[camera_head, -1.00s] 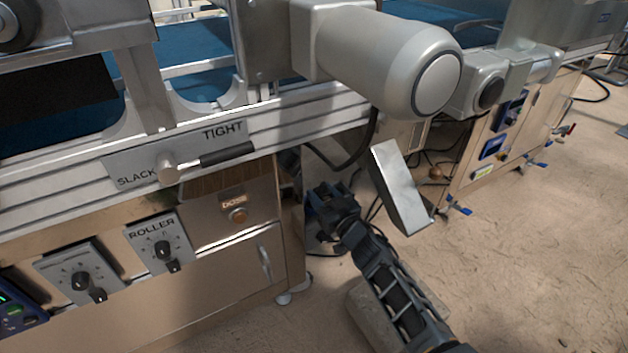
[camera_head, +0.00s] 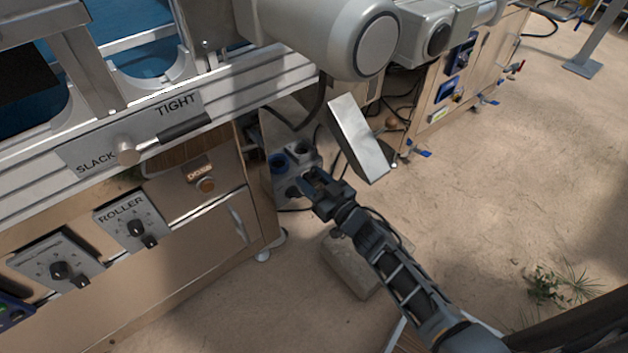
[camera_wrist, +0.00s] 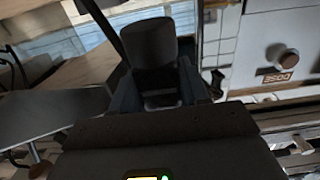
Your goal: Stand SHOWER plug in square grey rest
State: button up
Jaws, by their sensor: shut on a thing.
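My gripper (camera_head: 312,182) is low beside the cabinet, in front of a grey socket box. It is shut on a dark, rounded plug (camera_wrist: 150,42), which stands up between the fingers in the wrist view. A dark cable runs past it at the upper left there. No label on the plug can be read. My gripper partly covers the box's lower right. I cannot make out the square grey rest for certain.
A tilted metal plate (camera_head: 357,138) stands just right of my gripper. The cabinet (camera_head: 200,240) with the DOSE button (camera_head: 206,186) is at left, under the belt frame. A pale block (camera_head: 350,268) lies on the floor below my arm. Open floor (camera_head: 480,180) spreads right.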

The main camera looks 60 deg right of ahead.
jog(key=b+x, duration=0.1)
jog(key=x, duration=0.8)
jog(key=shift+w, duration=0.25)
dwell(0.4)
